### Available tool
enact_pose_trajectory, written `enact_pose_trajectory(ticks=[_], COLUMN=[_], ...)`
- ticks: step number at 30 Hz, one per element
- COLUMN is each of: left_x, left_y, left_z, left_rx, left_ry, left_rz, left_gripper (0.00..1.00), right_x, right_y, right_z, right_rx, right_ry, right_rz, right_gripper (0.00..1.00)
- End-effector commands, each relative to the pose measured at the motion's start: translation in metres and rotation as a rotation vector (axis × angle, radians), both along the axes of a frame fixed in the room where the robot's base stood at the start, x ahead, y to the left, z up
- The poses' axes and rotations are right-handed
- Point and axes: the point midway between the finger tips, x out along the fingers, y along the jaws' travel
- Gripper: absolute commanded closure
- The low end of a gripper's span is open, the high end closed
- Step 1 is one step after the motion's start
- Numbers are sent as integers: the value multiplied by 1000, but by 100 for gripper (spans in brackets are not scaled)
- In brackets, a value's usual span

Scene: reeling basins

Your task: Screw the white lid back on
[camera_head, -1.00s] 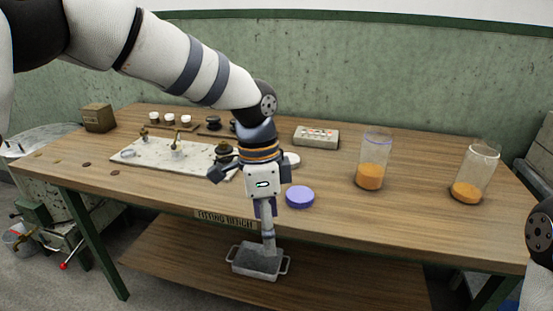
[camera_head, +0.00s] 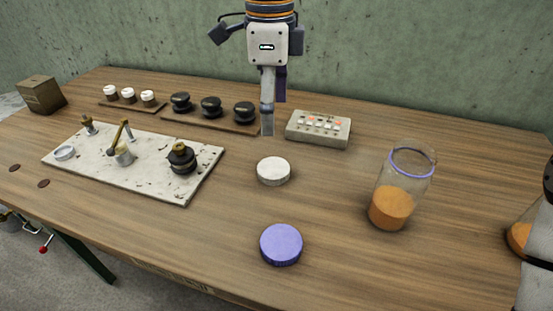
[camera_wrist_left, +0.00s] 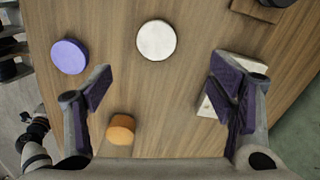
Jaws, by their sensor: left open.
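The white lid (camera_head: 273,170) lies flat on the table, loose; it also shows in the left wrist view (camera_wrist_left: 156,40). A clear jar with a purple rim (camera_head: 402,190) stands open to its right, part filled with orange material. A second jar (camera_head: 518,238) with orange contents stands at the right edge, mostly hidden behind my right arm. A purple lid (camera_head: 281,245) lies nearer the front edge. My left gripper (camera_head: 268,128) points down above the table, beyond the white lid. In the left wrist view its fingers (camera_wrist_left: 160,66) are apart and empty. My right gripper is out of view.
A grey box with buttons (camera_head: 319,128) stands behind the white lid. A pale slab (camera_head: 85,160) with brass fittings lies at left. Racks of black knobs (camera_head: 211,107) and white knobs (camera_head: 128,95) stand at the back. The table between lids and jar is clear.

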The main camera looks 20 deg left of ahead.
Motion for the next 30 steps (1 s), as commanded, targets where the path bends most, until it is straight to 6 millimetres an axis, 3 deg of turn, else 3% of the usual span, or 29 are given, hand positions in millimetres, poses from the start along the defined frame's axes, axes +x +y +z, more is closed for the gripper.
enact_pose_trajectory(ticks=[5, 15, 26, 30], left_x=[0, -1, -1, -4], left_y=[0, 0, 0, 1], left_z=[-6, -67, -70, -89], left_rx=[0, 0, -1, -3], left_ry=[3, 8, 1, 9], left_rz=[0, 1, 1, 1], left_gripper=[24, 24, 24, 24], right_x=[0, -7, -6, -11], right_y=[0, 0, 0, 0], right_z=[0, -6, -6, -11], right_rx=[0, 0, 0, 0], right_ry=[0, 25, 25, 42], right_rz=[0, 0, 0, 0], right_gripper=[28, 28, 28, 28])
